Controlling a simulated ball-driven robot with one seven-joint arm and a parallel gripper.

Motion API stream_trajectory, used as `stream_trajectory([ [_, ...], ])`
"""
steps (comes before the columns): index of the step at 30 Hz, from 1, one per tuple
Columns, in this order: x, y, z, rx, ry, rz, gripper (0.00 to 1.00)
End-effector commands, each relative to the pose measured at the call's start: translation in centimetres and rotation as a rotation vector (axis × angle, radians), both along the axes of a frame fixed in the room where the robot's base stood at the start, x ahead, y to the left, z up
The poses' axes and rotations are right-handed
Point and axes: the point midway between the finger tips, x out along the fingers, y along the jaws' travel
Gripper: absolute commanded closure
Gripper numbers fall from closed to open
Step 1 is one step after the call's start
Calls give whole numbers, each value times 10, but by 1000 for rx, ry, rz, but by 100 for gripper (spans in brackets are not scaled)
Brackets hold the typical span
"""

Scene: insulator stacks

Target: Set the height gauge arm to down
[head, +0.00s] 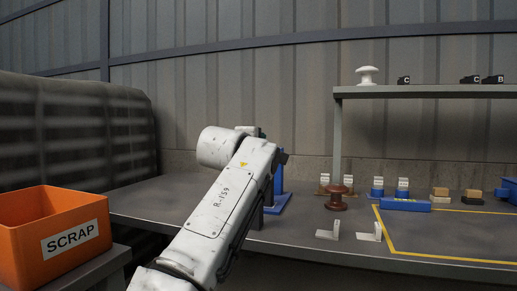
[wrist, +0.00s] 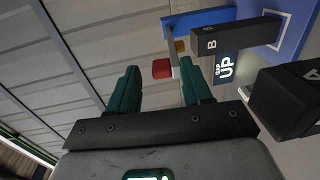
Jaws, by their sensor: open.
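The height gauge shows in the head view as a blue stand (head: 281,200), mostly hidden behind my arm. In the wrist view its blue plate (wrist: 216,17) is at the upper right, with a dark label reading UP (wrist: 227,68). A red knob (wrist: 161,69) on a thin grey piece appears between my fingertips in the picture; whether it lies within their reach I cannot tell. A small orange-yellow piece (wrist: 180,46) is just beyond it. My gripper (wrist: 158,68) has two green fingers, apart with nothing held. In the head view the fingers are hidden by my arm.
Dark blocks marked B (wrist: 220,42) and A (wrist: 288,98) are close on the right in the wrist view. An orange SCRAP bin (head: 55,235) stands at left. A brown insulator (head: 340,198), white brackets (head: 329,231) and a raised shelf (head: 430,91) are to the right.

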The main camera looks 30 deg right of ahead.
Motion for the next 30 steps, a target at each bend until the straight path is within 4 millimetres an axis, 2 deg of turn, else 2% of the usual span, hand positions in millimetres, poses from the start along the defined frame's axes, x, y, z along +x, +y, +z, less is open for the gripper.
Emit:
stream_trajectory([
  [5, -7, 10, 2, 0, 0, 1, 51],
  [19, -61, 72, 9, -1, 0, 1, 51],
  [24, -69, 80, 9, -1, -1, 0, 51],
  [30, -70, 81, 9, 0, 0, -1, 51],
])
